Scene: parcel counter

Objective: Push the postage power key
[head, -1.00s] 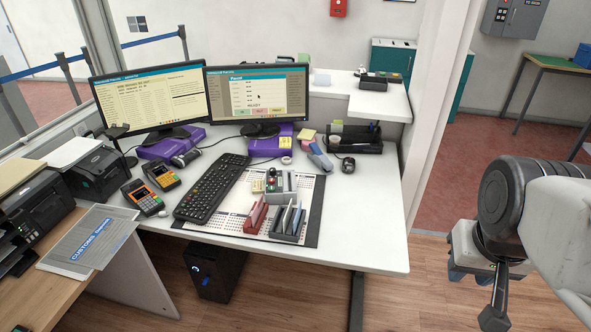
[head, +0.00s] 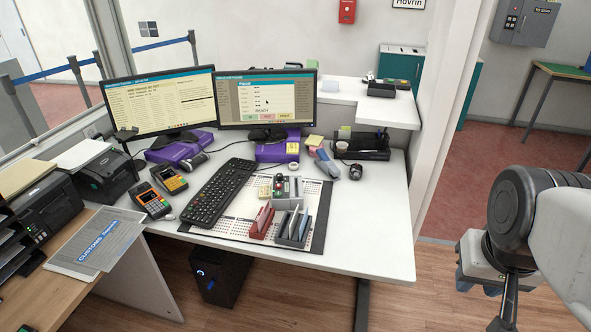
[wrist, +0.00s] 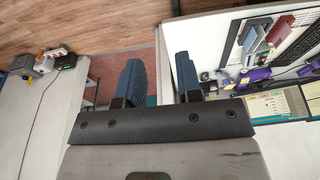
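A small grey device with red and green keys (head: 280,186) stands on the desk mat in the head view, behind the red and grey card holders. A dark low unit (head: 383,89) sits on the raised back shelf. I cannot read a postage label on either, so I cannot tell which bears the postage power key. My gripper (wrist: 158,72) shows in the wrist view with its two dark blue fingers apart and nothing between them. It is away from the desk devices.
The white desk (head: 375,230) bears a black keyboard (head: 218,190), two monitors, two card terminals (head: 168,179), a red card holder (head: 262,222) and a grey one (head: 294,229). The desk's right front is bare. A white wall edge stands right of the desk.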

